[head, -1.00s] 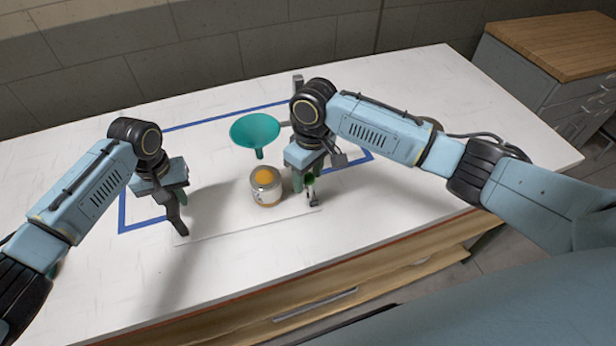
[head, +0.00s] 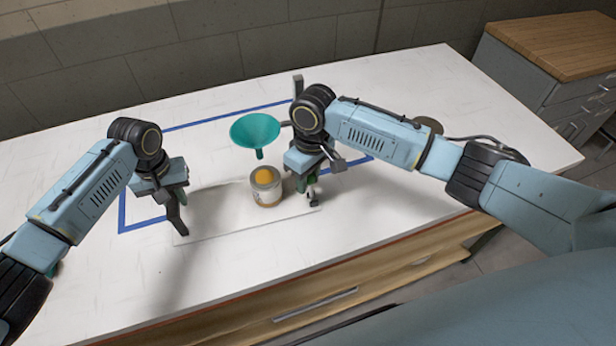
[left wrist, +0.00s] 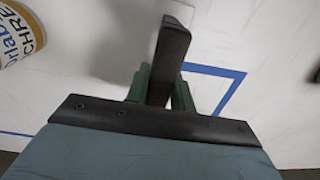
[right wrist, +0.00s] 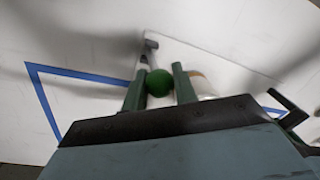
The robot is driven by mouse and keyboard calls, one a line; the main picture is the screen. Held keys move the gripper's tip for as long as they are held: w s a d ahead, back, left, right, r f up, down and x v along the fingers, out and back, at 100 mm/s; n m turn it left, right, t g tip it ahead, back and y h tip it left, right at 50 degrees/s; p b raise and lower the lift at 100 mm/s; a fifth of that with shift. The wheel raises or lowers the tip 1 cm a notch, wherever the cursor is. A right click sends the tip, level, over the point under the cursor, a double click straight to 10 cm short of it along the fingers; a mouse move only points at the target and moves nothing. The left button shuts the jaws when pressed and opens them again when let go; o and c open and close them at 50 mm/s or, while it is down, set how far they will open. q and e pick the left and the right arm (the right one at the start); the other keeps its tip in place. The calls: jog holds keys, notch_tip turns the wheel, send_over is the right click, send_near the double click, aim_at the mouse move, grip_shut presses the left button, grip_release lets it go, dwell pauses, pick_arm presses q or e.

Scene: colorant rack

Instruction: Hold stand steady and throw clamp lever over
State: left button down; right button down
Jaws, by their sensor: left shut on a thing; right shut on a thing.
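The stand has a thin white base plate (head: 235,226), a grey upright (head: 298,86) behind my right gripper and a dark post (head: 173,212) at its left end. My left gripper (head: 170,192) is shut on this dark post, which shows between its green fingers in the left wrist view (left wrist: 170,55). My right gripper (head: 307,184) is shut on the clamp lever's green ball knob, clear between its fingers in the right wrist view (right wrist: 159,83). The rest of the lever is mostly hidden by the gripper.
A teal funnel (head: 255,130) sits above and behind an open tin (head: 266,190) with orange-yellow contents, between my grippers. The tin's label also shows in the left wrist view (left wrist: 18,35). Blue tape (head: 140,225) outlines the area. The front and left of the table are clear.

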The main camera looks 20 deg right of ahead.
jog(key=shift+d, duration=0.15)
jog(key=d+y, duration=0.1)
jog(key=y, duration=0.1)
jog(key=d+y, duration=0.2)
jog(key=shift+s+f, duration=0.15)
pick_arm(q)
jog(key=shift+a, duration=0.1)
pick_arm(e)
jog(key=shift+s+d+f+y, duration=0.1)
jog(key=shift+d+f+y, duration=0.2)
jog(key=shift+d+y, duration=0.6)
jog(key=shift+d+f+y, duration=0.25)
jog(key=shift+d+y, duration=0.25)
jog(key=shift+y, duration=0.7)
jog(key=c, duration=1.1)
grip_release()
jog(key=shift+c, duration=0.2)
jog(key=shift+r, duration=0.1)
